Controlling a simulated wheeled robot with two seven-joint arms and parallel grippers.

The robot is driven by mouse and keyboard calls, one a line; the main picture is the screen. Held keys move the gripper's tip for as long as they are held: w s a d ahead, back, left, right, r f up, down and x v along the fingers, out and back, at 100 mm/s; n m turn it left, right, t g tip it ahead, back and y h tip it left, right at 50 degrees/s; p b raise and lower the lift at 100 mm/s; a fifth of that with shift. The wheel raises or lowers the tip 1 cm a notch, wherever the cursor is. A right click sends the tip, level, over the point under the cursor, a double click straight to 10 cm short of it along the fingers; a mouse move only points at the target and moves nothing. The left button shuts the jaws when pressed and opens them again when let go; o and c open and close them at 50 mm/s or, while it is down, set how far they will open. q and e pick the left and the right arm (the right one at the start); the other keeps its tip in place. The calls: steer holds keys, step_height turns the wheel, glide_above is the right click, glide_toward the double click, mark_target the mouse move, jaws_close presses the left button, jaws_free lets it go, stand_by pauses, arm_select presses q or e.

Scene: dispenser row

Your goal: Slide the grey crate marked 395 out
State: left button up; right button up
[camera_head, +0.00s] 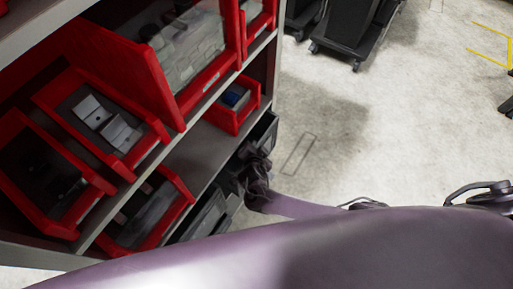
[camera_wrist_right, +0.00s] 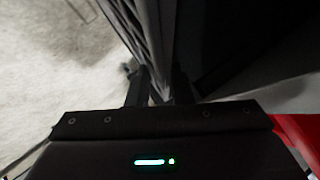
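Dark grey crates stand on the lowest visible shelf level in the head view. One crate (camera_head: 264,131) is just behind my right gripper (camera_head: 252,172), and another crate (camera_head: 206,216) is nearer, to its lower left. No marking 395 can be read on either. In the right wrist view, a dark ribbed crate wall (camera_wrist_right: 150,28) runs down to the two fingers of my right gripper (camera_wrist_right: 158,88). The fingers are apart, with the wall's end at or between them. Whether they press on it cannot be told. My left gripper is not in view.
A grey shelf rack (camera_head: 195,150) fills the left side, holding several red bins; a small red bin (camera_head: 236,106) sits above the crates. Pale floor (camera_head: 350,140) right of the rack is open. Dark wheeled equipment (camera_head: 350,25) stands behind. My purple arm covers the bottom.

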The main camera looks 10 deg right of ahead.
jaws_close()
steer(key=shift+s+d+f, duration=0.1)
steer(key=shift+d+f, duration=0.1)
steer(key=shift+d, duration=0.05)
stand_by(0.9)
